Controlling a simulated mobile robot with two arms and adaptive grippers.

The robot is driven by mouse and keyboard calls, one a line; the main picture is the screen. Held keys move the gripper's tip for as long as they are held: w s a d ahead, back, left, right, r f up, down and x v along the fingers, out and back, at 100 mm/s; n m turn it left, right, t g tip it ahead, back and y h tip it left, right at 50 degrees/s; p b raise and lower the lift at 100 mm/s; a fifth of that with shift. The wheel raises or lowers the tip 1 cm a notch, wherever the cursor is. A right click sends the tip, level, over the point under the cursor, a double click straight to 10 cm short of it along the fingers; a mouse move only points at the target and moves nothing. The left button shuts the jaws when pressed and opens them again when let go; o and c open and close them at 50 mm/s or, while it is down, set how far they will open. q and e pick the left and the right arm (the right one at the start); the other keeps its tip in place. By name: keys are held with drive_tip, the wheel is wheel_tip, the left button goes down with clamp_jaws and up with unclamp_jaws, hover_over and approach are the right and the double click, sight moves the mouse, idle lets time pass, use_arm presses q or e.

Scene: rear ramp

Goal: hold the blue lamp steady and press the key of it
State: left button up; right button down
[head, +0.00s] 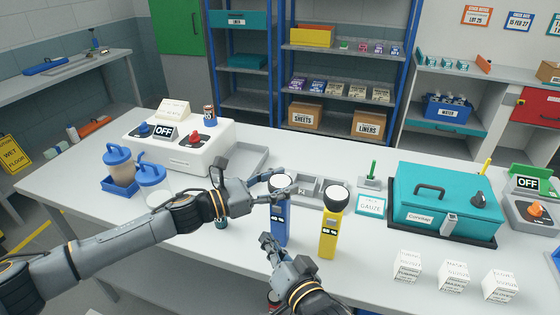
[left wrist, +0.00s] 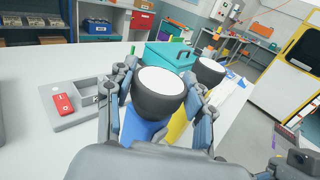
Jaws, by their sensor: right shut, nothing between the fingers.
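The blue lamp (head: 280,226) stands upright on the white table, with a dark, wide head and a white round lens. My left gripper (head: 287,184) comes in from the left with its fingers around the lamp's head. In the left wrist view the fingers press on both sides of the head (left wrist: 160,92); the blue body (left wrist: 140,130) shows below. My right gripper (head: 268,241) is shut and empty, its fingertips close to the front of the lamp's lower body. Whether they touch it I cannot tell. The lamp's key is not clearly visible.
A yellow lamp (head: 329,236) stands close to the right of the blue one. A grey tray (head: 310,188) lies behind. A teal case (head: 440,204) and several white boxes (head: 452,276) are to the right. Blue-lidded cups (head: 152,176) stand to the left.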

use_arm(q)
drive_tip(key=o, duration=0.4)
